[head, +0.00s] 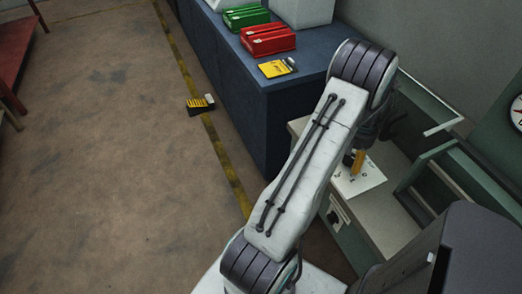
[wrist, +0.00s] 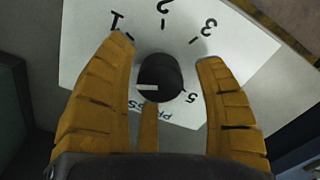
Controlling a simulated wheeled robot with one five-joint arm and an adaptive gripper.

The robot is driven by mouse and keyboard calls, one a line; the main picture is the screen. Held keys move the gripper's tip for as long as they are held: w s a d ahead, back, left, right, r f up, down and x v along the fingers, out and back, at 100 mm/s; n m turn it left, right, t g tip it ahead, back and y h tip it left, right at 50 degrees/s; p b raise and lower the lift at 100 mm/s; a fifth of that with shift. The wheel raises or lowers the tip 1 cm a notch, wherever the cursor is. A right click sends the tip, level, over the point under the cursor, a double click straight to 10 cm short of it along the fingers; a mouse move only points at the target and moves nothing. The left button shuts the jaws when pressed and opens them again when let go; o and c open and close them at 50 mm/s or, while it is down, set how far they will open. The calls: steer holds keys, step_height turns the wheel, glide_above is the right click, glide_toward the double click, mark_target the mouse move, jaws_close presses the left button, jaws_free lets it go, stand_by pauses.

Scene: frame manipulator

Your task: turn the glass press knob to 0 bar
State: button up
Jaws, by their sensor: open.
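The press knob (wrist: 160,78) is a round black knob on a white dial plate (wrist: 240,55) in the wrist view. The white mark on the knob lies toward its left side, pointing left in the picture. The printed 1, 2, 3 and 5 show around it, with part of the word PRESS below; I see no 0, and the left finger covers part of the plate. My gripper (wrist: 166,50) is open, with orange fingers to the left, right and below the knob. Contact cannot be told. In the head view my gripper (head: 357,162) is over the plate (head: 366,181), and the knob is hidden.
The plate lies on a pale bench top (head: 385,220) beside a green machine frame (head: 455,180). A round gauge (head: 517,112) is at the right edge. A blue cabinet (head: 235,95) carries red (head: 267,39) and green (head: 246,17) boxes. The floor at left is mostly clear.

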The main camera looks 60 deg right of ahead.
steer(key=m+p, duration=0.1)
steer(key=m, duration=0.2)
steer(key=shift+r+p, duration=0.15)
steer(key=shift+p, duration=0.2)
steer(key=shift+r+m, duration=0.2)
steer(key=shift+m, duration=0.2)
steer(key=r, duration=0.4)
steer(key=r+b, duration=0.1)
steer(key=r, duration=0.1)
steer(key=shift+w+a+r, duration=0.1)
steer(key=shift+a+r, duration=0.15)
steer(key=w+a+r+n, duration=0.3)
steer(key=w+a, duration=0.5)
steer(key=a, duration=0.3)
steer(key=w+a+r+n+b, duration=0.1)
steer(key=w+a+r+n, duration=0.3)
steer(key=w+a, duration=0.4)
steer(key=shift+w+a+n, duration=0.4)
steer(key=shift+a+n, duration=0.4)
steer(key=shift+a, duration=1.45)
